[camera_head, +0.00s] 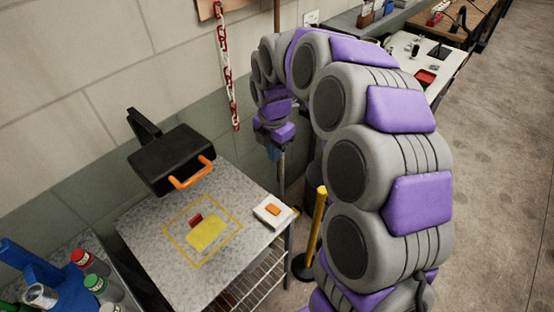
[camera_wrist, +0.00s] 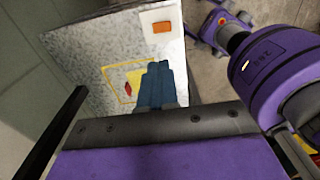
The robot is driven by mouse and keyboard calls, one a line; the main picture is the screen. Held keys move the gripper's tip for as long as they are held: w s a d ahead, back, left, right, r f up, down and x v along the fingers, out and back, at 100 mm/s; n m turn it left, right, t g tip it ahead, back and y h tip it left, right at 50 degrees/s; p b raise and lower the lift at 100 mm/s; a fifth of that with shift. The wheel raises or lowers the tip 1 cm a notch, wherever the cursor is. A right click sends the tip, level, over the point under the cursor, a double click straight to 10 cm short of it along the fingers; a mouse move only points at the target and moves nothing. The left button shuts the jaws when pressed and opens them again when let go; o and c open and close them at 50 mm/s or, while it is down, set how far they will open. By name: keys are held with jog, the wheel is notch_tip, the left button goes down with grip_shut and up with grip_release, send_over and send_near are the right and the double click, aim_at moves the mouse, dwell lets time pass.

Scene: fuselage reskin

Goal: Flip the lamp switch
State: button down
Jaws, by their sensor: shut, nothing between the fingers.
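A white switch box with an orange rocker (camera_head: 272,210) lies at the right corner of the grey speckled table (camera_head: 150,245). In the wrist view the orange rocker (camera_wrist: 162,27) shows near the top, beyond my fingertips. A black lamp-like housing with an orange handle (camera_head: 165,155) stands at the back of the table. My gripper (camera_head: 273,153) hangs above and behind the switch box, near the wall side, apart from it. In the wrist view its blue fingers (camera_wrist: 158,75) are together, with nothing seen between them.
A yellow block (camera_head: 207,235) and a small red piece lie inside a yellow outlined square on the table. A red-and-white chain (camera_head: 226,75) hangs on the wall. A yellow post (camera_head: 318,220) stands right of the table. Bottles (camera_head: 95,283) stand at lower left.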

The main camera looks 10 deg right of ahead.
jog(key=a+r, duration=0.4)
jog(key=r, duration=0.1)
jog(key=s+d+m, duration=0.1)
jog(key=s+m, duration=0.5)
jog(key=s, duration=0.3)
jog(key=s+d+f+m+b, duration=0.1)
jog(key=s+f+m, duration=0.1)
jog(key=s+m, duration=0.4)
jog(key=s+d+f+m+g+b, duration=0.1)
jog(key=s+d+f+m, duration=0.1)
jog(key=s+m, duration=0.4)
jog(key=s+d+f+m+b, duration=0.1)
jog(key=s+d+f+m, duration=0.1)
jog(key=s+m, duration=0.5)
jog(key=shift+s+f+g+b, duration=0.3)
jog(key=shift+s+f+b, duration=0.1)
jog(key=shift+s, duration=2.75)
